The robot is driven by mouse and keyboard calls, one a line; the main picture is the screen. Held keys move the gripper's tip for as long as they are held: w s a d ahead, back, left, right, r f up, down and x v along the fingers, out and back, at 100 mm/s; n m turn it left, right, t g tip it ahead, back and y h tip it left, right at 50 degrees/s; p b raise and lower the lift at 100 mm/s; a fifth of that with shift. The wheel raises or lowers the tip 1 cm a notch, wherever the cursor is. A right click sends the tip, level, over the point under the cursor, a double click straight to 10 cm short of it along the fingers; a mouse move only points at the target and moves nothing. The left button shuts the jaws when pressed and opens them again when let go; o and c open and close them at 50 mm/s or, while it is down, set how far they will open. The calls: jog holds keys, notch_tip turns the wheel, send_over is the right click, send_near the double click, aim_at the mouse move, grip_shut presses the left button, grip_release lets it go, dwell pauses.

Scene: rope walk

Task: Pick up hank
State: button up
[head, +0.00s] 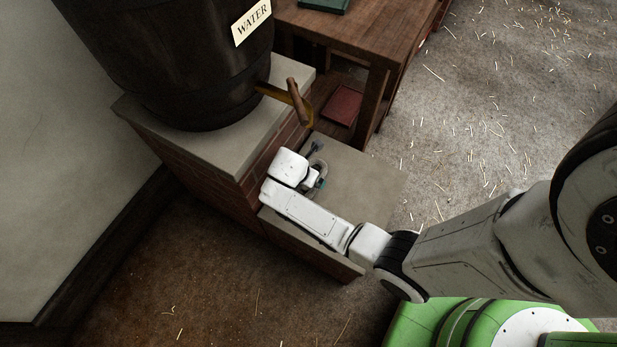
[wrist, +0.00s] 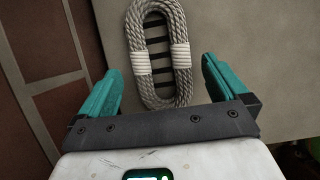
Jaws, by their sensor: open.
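The hank (wrist: 182,90) is a grey rope coiled into a long oval loop, with a white binding on each side. It lies on a pale stone slab (wrist: 245,40), and dark slots show through its middle. My gripper (wrist: 161,78) is open, its two teal fingers apart on either side of the hank's lower half in the wrist view. I see no contact, and the height between fingers and rope is hard to tell. In the head view my wrist covers most of the hank (head: 320,164); only a small part shows beside it on the slab (head: 365,188).
A dark water barrel (head: 175,60) with a wooden tap (head: 296,100) stands on a brick plinth (head: 190,180) directly beside the slab. A wooden table (head: 345,35) with a red book (head: 343,104) on its lower shelf stands behind. Open floor (head: 470,110) lies to the right.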

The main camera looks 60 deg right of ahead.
jog(key=b+x, duration=0.1)
jog(key=x, duration=0.3)
jog(key=shift+c, duration=0.4)
jog(key=c, duration=0.9)
jog(key=shift+r, duration=0.35)
jog(key=r, duration=0.1)
jog(key=r+p, duration=0.2)
jog(key=shift+s+a+r, duration=0.1)
jog(key=shift+s+r, duration=0.2)
jog(key=shift+s, duration=0.05)
jog(key=s+r+p, duration=0.1)
jog(key=s+r, duration=0.2)
jog(key=s, duration=0.1)
jog(key=s+r+p, duration=0.2)
jog(key=s+r, duration=0.1)
jog(key=s, duration=0.1)
jog(key=s+r+p, duration=0.2)
jog(key=s, duration=0.3)
jog(key=shift+s+d+r, duration=0.15)
jog(key=shift+d+r, duration=0.15)
jog(key=shift+r, duration=0.1)
